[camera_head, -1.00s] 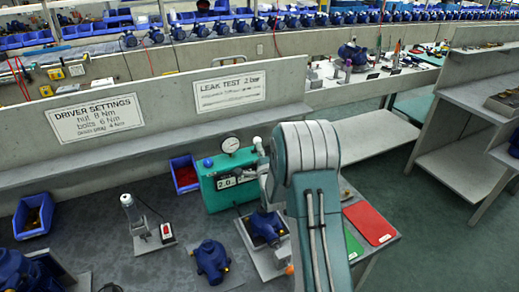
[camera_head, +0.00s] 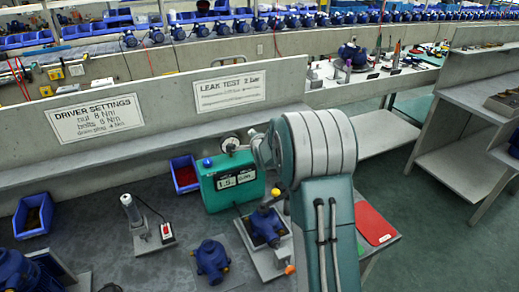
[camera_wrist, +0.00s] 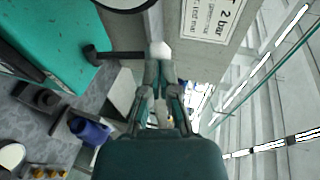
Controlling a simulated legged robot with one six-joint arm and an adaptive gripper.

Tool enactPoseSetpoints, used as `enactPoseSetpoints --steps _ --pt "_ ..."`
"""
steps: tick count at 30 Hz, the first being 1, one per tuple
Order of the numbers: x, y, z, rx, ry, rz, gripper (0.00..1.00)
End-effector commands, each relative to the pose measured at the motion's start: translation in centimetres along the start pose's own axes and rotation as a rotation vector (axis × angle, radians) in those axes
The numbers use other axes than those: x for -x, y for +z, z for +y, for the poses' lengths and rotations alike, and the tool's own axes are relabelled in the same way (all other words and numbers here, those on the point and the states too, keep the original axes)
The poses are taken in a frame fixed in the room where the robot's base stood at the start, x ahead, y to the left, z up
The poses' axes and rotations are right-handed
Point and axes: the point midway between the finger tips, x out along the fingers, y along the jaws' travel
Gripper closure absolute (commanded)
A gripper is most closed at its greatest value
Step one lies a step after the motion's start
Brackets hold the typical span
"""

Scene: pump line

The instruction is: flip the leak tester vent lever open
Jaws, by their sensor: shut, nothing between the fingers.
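The leak tester is a green box (camera_head: 233,182) on the bench, with a round gauge (camera_head: 230,145) on top and a display that seems to read 1.5. In the wrist view its green side (camera_wrist: 50,40) fills the upper left. A dark vent lever (camera_wrist: 118,55) sticks out from it to the right, with a pale tip (camera_wrist: 160,49). My gripper (camera_wrist: 161,68) is shut and empty, its fingertips right by the lever's tip. I cannot tell whether they touch. In the head view my arm hides the lever and most of the gripper.
A blue pump (camera_head: 266,225) sits on a fixture in front of the tester, and another pump (camera_head: 211,258) stands left of it. A low wall with a leak test sign (camera_head: 230,87) runs behind. A red card (camera_head: 374,222) lies right.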

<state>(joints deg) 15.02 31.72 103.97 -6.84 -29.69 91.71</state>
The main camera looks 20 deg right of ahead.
Motion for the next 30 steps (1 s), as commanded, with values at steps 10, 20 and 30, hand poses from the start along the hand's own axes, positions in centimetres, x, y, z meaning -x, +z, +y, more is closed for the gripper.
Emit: enactPoseSetpoints --steps 10,20,30 --pt "-1.6 0.3 -0.7 -0.001 -0.002 0.000 1.00" --pt "-2.3 0.5 -0.9 0.000 -0.005 -0.001 1.00" --pt "-2.3 0.5 -1.1 0.000 -0.008 -0.002 1.00"
